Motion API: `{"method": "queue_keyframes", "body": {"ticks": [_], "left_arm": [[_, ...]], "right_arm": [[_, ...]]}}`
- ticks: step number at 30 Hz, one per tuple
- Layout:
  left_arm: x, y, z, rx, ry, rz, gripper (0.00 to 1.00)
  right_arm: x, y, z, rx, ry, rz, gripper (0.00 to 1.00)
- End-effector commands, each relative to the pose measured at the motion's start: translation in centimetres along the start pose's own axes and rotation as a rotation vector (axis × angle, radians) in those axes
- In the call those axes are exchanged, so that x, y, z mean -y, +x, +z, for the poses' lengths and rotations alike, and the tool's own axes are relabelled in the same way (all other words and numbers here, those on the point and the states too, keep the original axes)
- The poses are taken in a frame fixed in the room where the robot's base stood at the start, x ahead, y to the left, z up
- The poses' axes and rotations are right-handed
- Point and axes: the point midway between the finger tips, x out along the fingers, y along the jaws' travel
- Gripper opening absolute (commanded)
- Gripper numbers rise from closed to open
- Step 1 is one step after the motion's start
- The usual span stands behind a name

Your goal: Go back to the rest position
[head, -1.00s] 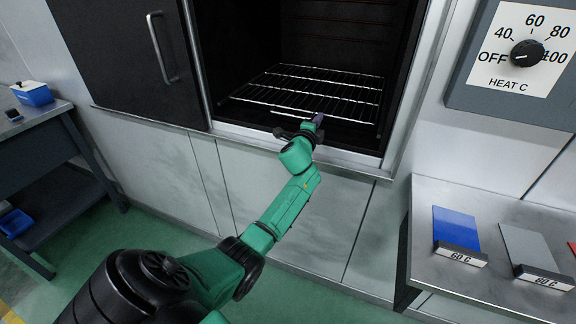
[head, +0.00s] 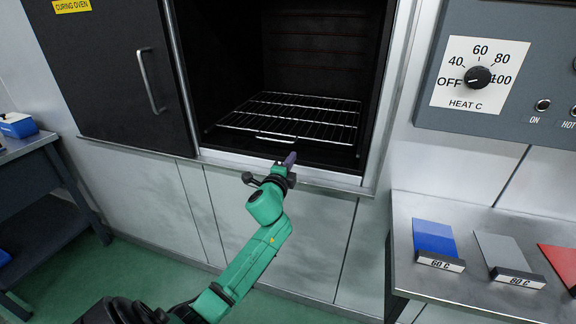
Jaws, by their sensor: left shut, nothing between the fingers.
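My left arm, green and black, reaches up from the bottom of the head view. Its gripper (head: 289,160) is shut and empty, just in front of the lower edge of the oven opening. The curing oven's dark chamber stands open, with a wire rack (head: 295,117) inside that carries nothing. The rack's front handle is a little beyond the fingertips, and I see a gap between them. My right gripper is not in view.
The dark oven door (head: 112,85) stands to the left of the opening. A heat dial (head: 478,77) is on the panel at right, pointing near OFF. A metal shelf (head: 425,290) holds blue, grey and red plates with labels. A dark bench (head: 40,190) stands at far left.

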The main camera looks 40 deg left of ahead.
Motion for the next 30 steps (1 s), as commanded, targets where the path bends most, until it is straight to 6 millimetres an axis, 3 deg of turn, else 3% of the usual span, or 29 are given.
{"method": "queue_keyframes", "body": {"ticks": [3,6,13,16,17,20,21,23,24,26,27,30], "left_arm": [[-0.2,-2.2,0.0,-0.001,0.000,0.001,0.00],[-0.1,-3.0,0.0,-0.001,-0.001,0.000,0.00],[-0.2,-3.1,0.0,-0.001,-0.004,0.005,0.00],[-3.0,-3.0,-0.1,-0.004,-0.035,0.059,0.00],[-4.6,-3.0,-0.1,-0.005,-0.055,0.091,0.00],[-12.7,-3.8,-0.3,-0.001,-0.154,0.247,0.00],[-16.4,-4.6,-0.5,0.005,-0.204,0.320,0.00],[-22.0,-6.3,-0.6,0.024,-0.276,0.430,0.00],[-25.6,-7.8,-0.6,0.041,-0.324,0.503,0.00],[-30.7,-10.4,-0.7,0.073,-0.395,0.607,0.00],[-34.0,-12.4,-0.7,0.099,-0.440,0.676,0.00],[-41.5,-18.4,-0.7,0.181,-0.548,0.840,0.00]], "right_arm": [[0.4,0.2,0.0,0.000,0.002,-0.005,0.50],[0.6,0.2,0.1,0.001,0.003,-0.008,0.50],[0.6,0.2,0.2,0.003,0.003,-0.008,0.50],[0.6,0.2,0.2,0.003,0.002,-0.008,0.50],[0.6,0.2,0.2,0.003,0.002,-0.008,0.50],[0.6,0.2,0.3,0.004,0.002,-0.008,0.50],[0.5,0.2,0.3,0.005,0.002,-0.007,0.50],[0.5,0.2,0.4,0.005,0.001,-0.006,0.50],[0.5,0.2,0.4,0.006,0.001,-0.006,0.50],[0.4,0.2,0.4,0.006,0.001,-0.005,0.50],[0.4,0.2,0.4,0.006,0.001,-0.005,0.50],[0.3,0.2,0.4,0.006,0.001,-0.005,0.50]]}}
